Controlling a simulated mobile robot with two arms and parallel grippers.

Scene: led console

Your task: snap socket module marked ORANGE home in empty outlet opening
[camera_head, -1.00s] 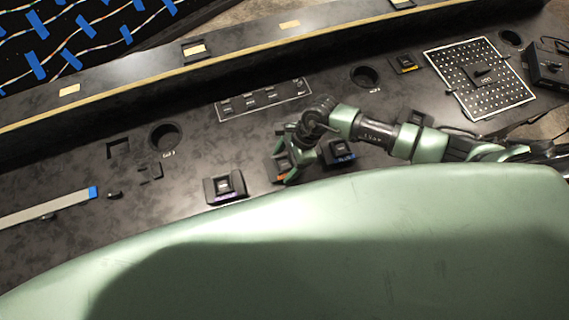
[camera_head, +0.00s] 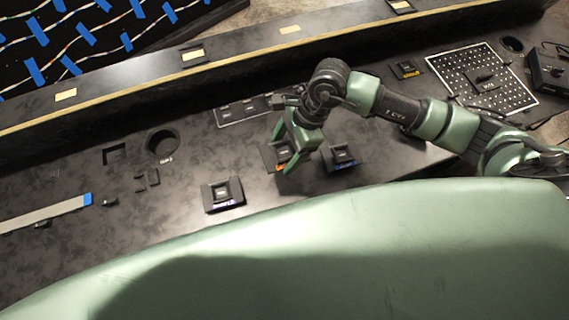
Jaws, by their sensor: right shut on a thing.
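The socket module with the orange mark (camera_head: 281,168) is a dark block over the console, left of the blue-marked module. My right gripper (camera_head: 286,150) comes down from above and is shut on this module; the fingers partly cover it. A dark square opening (camera_head: 115,153) lies at the left of the console, and I see nothing in it. My left gripper is not in view.
A purple-marked module (camera_head: 222,194), a blue-marked one (camera_head: 342,156) and a yellow-marked one (camera_head: 407,69) sit on the console. A round hole (camera_head: 163,141) is right of the square opening. A pale bar (camera_head: 45,213) lies far left. A raised ledge (camera_head: 230,68) runs behind.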

